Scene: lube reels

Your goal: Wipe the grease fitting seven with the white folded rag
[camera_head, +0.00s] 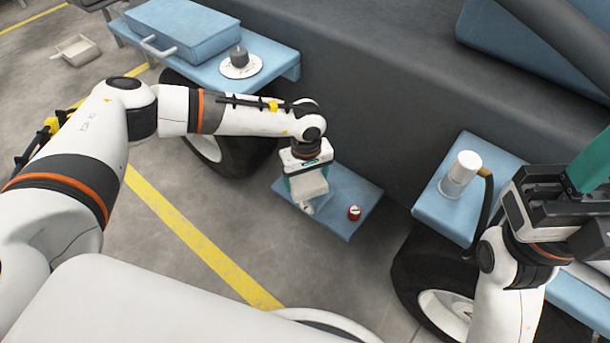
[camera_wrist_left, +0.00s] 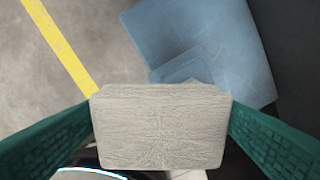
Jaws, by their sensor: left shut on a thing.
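My left gripper (camera_head: 306,184) is shut on the white folded rag (camera_head: 311,182) and points down over a small blue step. In the left wrist view the rag (camera_wrist_left: 162,128) sits flat between the two green fingers (camera_wrist_left: 160,120). A small whitish part (camera_head: 306,208) shows just below the rag on the step; I cannot tell whether it is grease fitting seven, and no number is legible. A small red-capped part (camera_head: 354,213) stands to its right. My right gripper (camera_head: 578,190) is at the right edge with a green finger showing; its opening is unclear.
The blue step (camera_head: 345,228) juts from a dark machine body. A blue case (camera_head: 180,32) and a dark knob on a white disc (camera_head: 241,66) sit at upper left. Black wheels stand below.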

